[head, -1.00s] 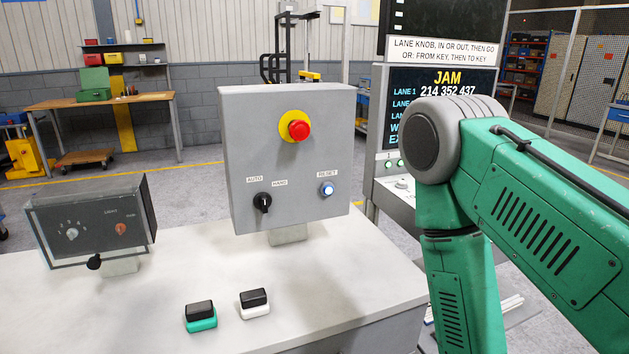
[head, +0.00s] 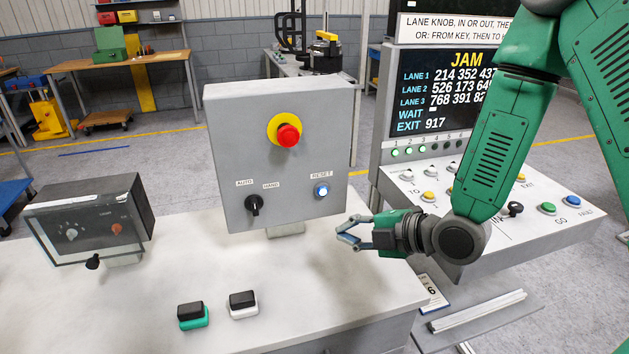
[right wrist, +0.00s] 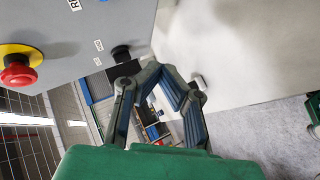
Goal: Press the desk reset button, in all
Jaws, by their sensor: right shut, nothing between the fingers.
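The reset button (head: 321,191) is a small round blue-white button under a RESET label, low on the right of the front face of a grey box (head: 235,150). My right gripper (head: 346,231) is shut and empty. It is just below and to the right of the button, apart from it, with its fingers pointing left over the white desk. In the right wrist view the fingers (right wrist: 160,75) are in front and part of the RESET label shows at the top edge. The button itself is not visible there. My left gripper is not in view.
The box also carries a red stop button (head: 288,135) on a yellow ring and a black AUTO/HAND knob (head: 254,205). A dark control box (head: 90,215) stands at left. Two small switches (head: 192,315) lie on the desk front. A lane console (head: 500,225) with JAM screen stands right.

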